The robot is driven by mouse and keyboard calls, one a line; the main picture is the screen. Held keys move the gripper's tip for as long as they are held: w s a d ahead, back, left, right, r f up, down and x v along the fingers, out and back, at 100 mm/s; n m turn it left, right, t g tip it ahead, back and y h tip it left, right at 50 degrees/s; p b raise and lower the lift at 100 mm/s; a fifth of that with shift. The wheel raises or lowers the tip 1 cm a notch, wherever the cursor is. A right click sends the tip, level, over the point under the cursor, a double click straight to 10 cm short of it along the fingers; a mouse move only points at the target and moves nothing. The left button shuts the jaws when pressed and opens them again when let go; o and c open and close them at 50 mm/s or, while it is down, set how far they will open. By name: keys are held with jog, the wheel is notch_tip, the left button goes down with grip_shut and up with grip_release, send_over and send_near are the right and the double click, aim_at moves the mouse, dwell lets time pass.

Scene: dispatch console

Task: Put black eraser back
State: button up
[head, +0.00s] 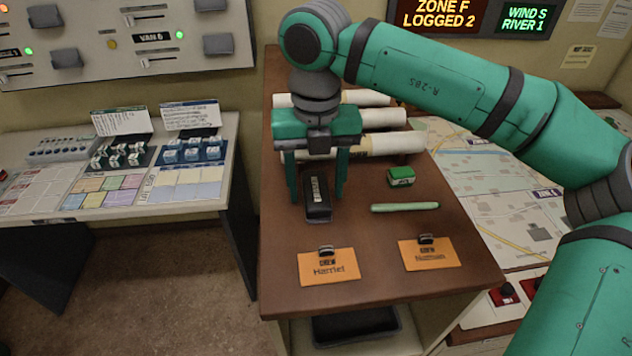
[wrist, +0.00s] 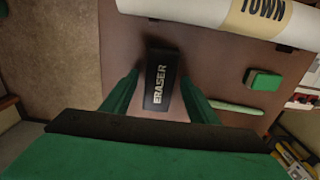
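The black eraser (head: 318,199) lies on the brown cabinet top near its left edge, with "ERASER" in white letters on it. In the wrist view the eraser (wrist: 160,80) lies between my two fingers. My gripper (head: 318,192) points down over it, one green finger on each side. In the wrist view my gripper (wrist: 160,90) shows gaps between the fingers and the eraser's sides, so it looks open. I cannot tell how high the fingertips are above the top.
A green block (head: 401,177) and a light green stick (head: 404,207) lie to the right. Rolled maps (head: 385,144) lie behind. Orange cards marked Harriet (head: 328,268) and Nathan (head: 429,254) lie in front. A dark object (head: 355,325) sits on the shelf below. A desk (head: 222,185) stands left.

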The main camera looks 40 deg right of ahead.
aim_at(315, 187)
notch_tip(315, 187, up, 12)
jog(key=shift+r, duration=0.15)
dwell(0.5)
dwell(0.3)
